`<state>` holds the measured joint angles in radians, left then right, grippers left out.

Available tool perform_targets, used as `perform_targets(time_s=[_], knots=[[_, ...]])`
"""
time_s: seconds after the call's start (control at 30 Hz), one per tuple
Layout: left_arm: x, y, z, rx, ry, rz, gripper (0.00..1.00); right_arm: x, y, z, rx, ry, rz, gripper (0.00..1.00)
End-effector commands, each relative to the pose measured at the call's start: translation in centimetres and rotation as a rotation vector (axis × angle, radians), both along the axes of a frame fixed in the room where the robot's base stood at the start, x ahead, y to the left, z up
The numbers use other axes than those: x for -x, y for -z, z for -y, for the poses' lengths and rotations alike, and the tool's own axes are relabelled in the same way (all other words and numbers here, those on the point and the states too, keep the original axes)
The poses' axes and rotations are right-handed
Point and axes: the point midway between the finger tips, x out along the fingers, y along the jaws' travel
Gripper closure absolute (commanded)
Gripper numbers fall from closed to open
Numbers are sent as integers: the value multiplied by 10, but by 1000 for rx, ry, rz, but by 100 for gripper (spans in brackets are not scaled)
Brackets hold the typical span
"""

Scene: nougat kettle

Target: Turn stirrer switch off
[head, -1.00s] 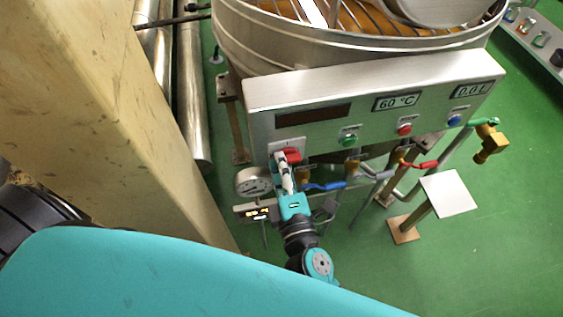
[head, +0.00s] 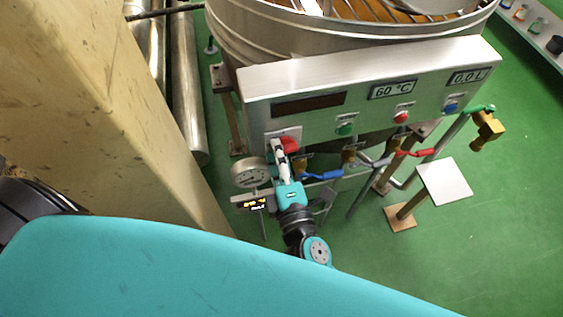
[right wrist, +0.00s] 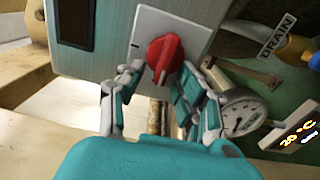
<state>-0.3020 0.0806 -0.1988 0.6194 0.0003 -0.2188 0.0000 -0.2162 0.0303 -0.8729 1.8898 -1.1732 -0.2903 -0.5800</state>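The stirrer switch is a red rotary knob (head: 289,144) on a white plate at the lower left of the kettle's control panel (head: 365,92). In the right wrist view the knob (right wrist: 164,57) has its grip ridge close to upright, tilted slightly. My right gripper (head: 279,146) is at the knob. In the right wrist view its fingers (right wrist: 162,70) are spread, one on each side of the knob's lower part. Small gaps seem to remain, but contact is hard to judge. My left gripper is not in view.
A pressure gauge (head: 249,172) and a small lit display (head: 256,204) sit just below the switch. Green (head: 345,129), red (head: 401,117) and blue (head: 450,107) buttons line the panel. Valves and pipes run below. A beige pillar (head: 95,110) stands left.

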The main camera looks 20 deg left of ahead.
Motion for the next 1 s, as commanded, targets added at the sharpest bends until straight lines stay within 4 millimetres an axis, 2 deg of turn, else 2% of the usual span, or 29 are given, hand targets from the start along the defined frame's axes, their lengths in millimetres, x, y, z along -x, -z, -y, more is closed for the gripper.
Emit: perform_targets(time_s=[0.17, 0.37, 0.73, 1.0], knots=[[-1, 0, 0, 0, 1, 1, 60, 19, 2, 12, 0, 0, -5, 64], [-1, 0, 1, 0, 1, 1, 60, 53, 2, 35, 2, 1, -7, 64], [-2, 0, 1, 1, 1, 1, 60, 88, 2, 58, 10, -5, -1, 64], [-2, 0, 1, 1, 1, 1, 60, 98, 0, 66, 2, -1, 2, 64]])
